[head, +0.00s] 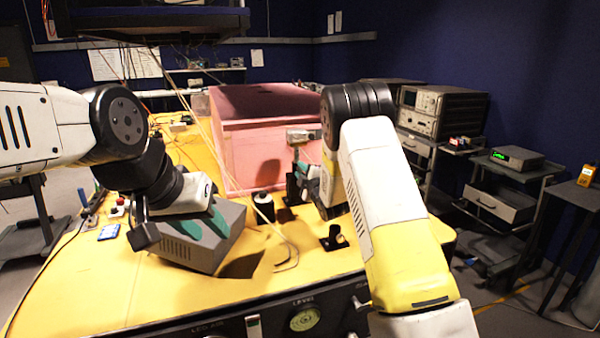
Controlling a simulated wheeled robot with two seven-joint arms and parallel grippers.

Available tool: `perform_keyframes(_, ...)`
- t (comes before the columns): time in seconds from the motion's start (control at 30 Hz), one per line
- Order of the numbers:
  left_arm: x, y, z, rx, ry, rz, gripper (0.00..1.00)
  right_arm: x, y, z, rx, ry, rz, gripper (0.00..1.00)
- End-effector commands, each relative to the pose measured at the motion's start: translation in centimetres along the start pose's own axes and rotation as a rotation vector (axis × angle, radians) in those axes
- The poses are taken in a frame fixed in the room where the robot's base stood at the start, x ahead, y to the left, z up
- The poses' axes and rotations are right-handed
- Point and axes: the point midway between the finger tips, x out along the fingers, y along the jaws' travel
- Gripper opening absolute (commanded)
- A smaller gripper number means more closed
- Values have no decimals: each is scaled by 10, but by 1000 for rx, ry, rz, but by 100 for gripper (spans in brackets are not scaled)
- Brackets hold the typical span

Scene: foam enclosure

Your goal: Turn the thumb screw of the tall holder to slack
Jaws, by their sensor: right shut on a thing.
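The tall holder (292,188) is a black upright post on the yellow table, in front of the pink foam enclosure (262,150). My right gripper (302,168) is at its upper right side, with a teal finger visible. It appears shut on the holder's small thumb screw, which the gripper and arm mostly hide. My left gripper (198,224) has two teal fingers that stand apart, with nothing visible between them. It is over the grey box (205,248); I cannot tell if it touches the box.
A shorter black holder (334,239) stands nearer the front edge. A black cylinder with a light top (264,205) is left of the tall holder. Thin cables hang down and loop on the table (100,290).

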Motion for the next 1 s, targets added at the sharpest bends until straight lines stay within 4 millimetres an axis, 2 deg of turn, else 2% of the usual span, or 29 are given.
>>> perform_keyframes(0.3, 0, 0, 0, 0, 0, 0, 36, 0, -1, 0, -91, 1, -2, 0)
perform_keyframes(0.77, 0, 0, 0, 0, 0, 0, 36, 0, -2, 0, -103, 1, -3, 0)
perform_keyframes(0.8, 0, 0, 0, 0, 0, 0, 36, 0, -2, 0, -103, 1, -3, 27)
perform_keyframes(0.9, 0, 0, 0, 0, 0, 0, 36, 0, -1, 0, -103, 1, -2, 45)
perform_keyframes(1.0, 0, 0, 0, 0, 0, 0, 36, 0, -1, 0, -102, 1, -2, 45)
